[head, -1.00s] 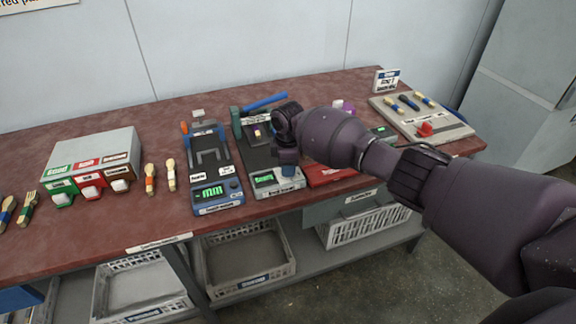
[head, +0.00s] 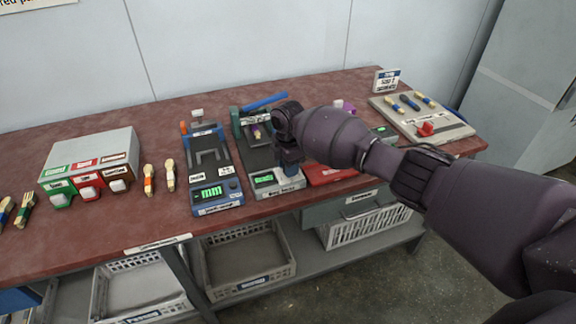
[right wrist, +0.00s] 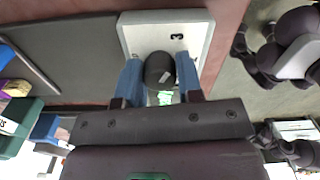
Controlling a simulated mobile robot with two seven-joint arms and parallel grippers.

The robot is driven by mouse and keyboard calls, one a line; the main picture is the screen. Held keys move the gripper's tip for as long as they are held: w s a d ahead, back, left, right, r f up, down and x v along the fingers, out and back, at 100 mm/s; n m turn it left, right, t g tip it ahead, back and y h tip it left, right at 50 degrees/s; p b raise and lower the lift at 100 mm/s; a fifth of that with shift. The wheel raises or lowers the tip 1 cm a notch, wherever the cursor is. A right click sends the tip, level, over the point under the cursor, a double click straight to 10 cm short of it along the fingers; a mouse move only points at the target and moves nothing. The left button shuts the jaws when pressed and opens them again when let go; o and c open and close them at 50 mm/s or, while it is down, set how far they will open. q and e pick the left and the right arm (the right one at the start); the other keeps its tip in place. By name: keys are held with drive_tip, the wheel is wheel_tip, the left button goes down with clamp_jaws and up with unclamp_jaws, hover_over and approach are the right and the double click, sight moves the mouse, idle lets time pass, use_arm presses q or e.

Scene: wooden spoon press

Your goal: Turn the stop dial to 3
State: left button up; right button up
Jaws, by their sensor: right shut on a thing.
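My right gripper (head: 289,168) is over the front right corner of the grey press (head: 282,190) with the green display (head: 263,178). In the right wrist view its blue fingers (right wrist: 160,82) are shut on the stop dial (right wrist: 159,66), a dark round knob with a pale mark on its face. The dial sits on a light plate (right wrist: 137,30), where a printed 3 (right wrist: 177,37) shows beside the knob. Other dial numbers are hidden or unreadable. In the head view the gripper hides the dial. My left gripper is not in view.
A blue gauge (head: 217,195) stands left of the press. A red case (head: 330,174) lies close on its right. A blue lever (head: 265,101) rises at the back. A grey board (head: 450,128) with several utensils lies at the far right.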

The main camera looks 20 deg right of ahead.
drive_tip(key=o, duration=0.6)
drive_tip(key=shift+o, duration=0.2)
drive_tip(key=shift+r, duration=0.1)
drive_tip(key=shift+r, duration=0.35)
wheel_tip(320, 180, up, 9)
drive_tip(key=shift+r+p, duration=0.1)
drive_tip(key=shift+p, duration=0.7)
drive_tip(key=shift+r, duration=0.35)
